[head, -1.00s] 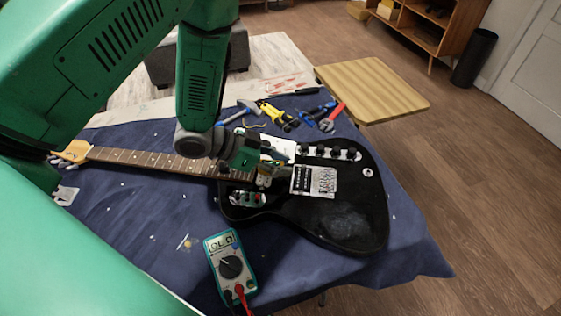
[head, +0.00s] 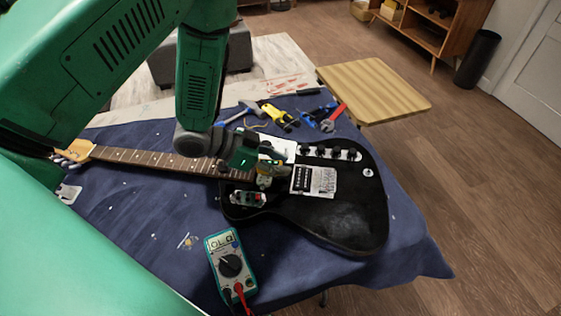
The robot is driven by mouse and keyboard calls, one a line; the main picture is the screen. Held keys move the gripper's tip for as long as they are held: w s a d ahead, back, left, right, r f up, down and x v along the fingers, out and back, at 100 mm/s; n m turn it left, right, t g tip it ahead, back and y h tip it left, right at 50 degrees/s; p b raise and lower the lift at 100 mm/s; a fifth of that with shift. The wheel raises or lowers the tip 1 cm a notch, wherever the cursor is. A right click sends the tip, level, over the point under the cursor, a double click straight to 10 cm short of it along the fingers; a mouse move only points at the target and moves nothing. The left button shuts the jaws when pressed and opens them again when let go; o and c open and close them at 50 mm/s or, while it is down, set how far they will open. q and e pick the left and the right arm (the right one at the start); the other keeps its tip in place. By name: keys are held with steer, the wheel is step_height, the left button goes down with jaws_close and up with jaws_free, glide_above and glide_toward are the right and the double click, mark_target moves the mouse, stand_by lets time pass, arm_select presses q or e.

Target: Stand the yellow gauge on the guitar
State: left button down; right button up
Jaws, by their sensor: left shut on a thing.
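The black guitar (head: 345,217) lies flat on a blue cloth, its neck (head: 150,158) pointing left. My left gripper (head: 266,177) is over the guitar body, just left of the bridge (head: 313,181). It is shut on a small yellowish piece, which looks like the yellow gauge (head: 271,169). The gauge is small and partly hidden by the fingers, and I cannot tell whether its lower edge touches the guitar. My right gripper is not in view.
A teal multimeter (head: 230,265) lies on the cloth (head: 140,220) in front of the guitar. Pliers with yellow handles (head: 281,116), a red-handled tool (head: 333,118) and a hammer (head: 240,112) lie behind it. A wooden board (head: 372,90) is at the back right.

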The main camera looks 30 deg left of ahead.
arm_select(q)
steer(key=shift+a+f, duration=0.4)
steer(key=shift+a, duration=0.15)
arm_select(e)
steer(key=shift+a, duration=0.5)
arm_select(q)
steer(key=shift+d, duration=0.1)
steer(key=shift+d, duration=0.25)
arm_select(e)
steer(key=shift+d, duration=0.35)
arm_select(q)
steer(key=c, duration=1.3)
jaws_free()
steer(key=shift+o, duration=0.2)
steer(key=shift+a, duration=0.15)
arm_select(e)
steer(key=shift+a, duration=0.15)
arm_select(q)
steer(key=o, duration=0.5)
steer(key=shift+a+f, duration=0.1)
